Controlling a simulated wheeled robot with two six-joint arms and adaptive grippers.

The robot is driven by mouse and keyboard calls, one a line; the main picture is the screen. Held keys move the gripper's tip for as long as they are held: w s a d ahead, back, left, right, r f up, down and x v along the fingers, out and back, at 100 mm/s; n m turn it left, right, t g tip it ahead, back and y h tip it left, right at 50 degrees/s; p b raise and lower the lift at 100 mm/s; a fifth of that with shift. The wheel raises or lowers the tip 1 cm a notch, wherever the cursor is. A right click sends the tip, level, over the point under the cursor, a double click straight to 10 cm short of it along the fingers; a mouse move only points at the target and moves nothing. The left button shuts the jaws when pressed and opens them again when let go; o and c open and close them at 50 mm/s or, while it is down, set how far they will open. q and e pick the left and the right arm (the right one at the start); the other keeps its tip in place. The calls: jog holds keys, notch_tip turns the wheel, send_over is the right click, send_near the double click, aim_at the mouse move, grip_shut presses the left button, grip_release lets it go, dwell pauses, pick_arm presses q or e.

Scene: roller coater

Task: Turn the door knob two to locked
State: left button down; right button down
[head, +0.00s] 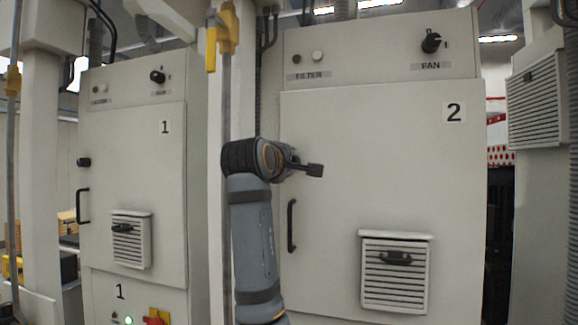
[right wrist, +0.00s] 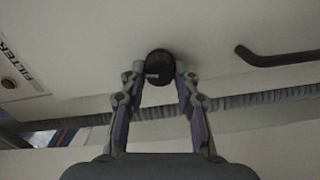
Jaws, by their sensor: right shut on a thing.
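The second cabinet's door (head: 380,150), marked 2, is shut, with a black handle (head: 291,226) low on its left side. The door knob (right wrist: 158,64) is a dark, rounded knob near that edge, seen in the right wrist view. My right gripper (right wrist: 159,74) is shut on it, one finger on each side. In the head view my right wrist hides the knob and the fingers. I cannot tell which way the knob is turned. My left gripper is not in view.
Cabinet 1 (head: 135,195) stands at left with its own door knob (head: 83,162). Above door 2 are a FILTER label (head: 309,76) and a FAN switch (head: 431,42). A vent box (head: 394,290) sticks out low on door 2. A vertical pipe (head: 227,95) runs between the cabinets.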

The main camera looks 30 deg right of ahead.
jog(key=shift+n, duration=1.1)
jog(key=c, duration=1)
grip_release()
jog(key=shift+a, duration=0.1)
jog(key=v, duration=0.7)
jog(key=shift+s+a, duration=0.1)
